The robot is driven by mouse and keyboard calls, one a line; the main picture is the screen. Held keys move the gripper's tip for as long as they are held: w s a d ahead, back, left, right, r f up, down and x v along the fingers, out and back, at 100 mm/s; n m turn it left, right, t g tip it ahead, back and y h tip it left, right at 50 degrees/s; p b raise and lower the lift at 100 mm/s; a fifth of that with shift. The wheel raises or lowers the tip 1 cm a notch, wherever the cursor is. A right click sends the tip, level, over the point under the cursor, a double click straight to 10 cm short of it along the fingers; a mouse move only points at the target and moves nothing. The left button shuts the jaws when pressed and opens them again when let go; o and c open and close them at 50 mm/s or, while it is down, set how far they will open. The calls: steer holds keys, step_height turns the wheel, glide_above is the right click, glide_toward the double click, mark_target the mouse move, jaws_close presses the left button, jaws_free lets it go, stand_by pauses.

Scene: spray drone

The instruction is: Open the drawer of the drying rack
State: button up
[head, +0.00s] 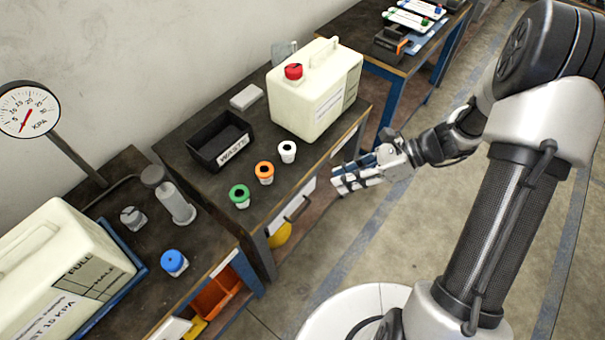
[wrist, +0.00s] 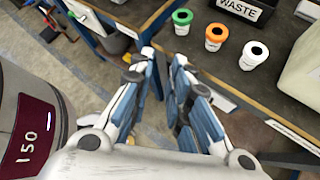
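I cannot tell for sure that this is the drying rack's drawer.
On the middle bench stand green (head: 239,195), orange (head: 264,172) and white-capped (head: 287,151) pots, a black WASTE tray (head: 195,148) and a large red-capped canister (head: 330,88). A gauge (head: 28,109) and another canister (head: 55,265) are at left. The floor before the bench is clear.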

step_height(320, 180, down, 18)
steer(key=w+d+m+t+y+b, duration=0.1)
steer(key=m+t, duration=0.1)
steer(key=m, duration=0.4)
steer(key=w+d+m+t+y, duration=0.1)
steer(key=m+t+y, duration=0.15)
steer(key=m, duration=0.25)
steer(key=m+t+h+b, duration=0.1)
steer(key=m+t+h, duration=0.2)
steer(key=m+t, duration=0.55)
glide_toward(302, 211)
steer(key=w+a+m+g+b, duration=0.1)
steer(key=w+a, duration=0.1)
steer(key=w+a+f+g+b, duration=0.1)
steer(key=w+a, duration=0.1)
steer(key=w, duration=0.1)
steer(key=w+a+m+b, duration=0.1)
steer(key=w+a+b, duration=0.1)
steer(key=a, duration=0.1)
steer(key=shift+w+f+m+g+y, duration=0.15)
steer(key=shift+f+m+g+y, duration=0.1)
steer(key=shift+m+g, duration=0.15)
steer(key=shift+c, duration=0.2)
jaws_close()
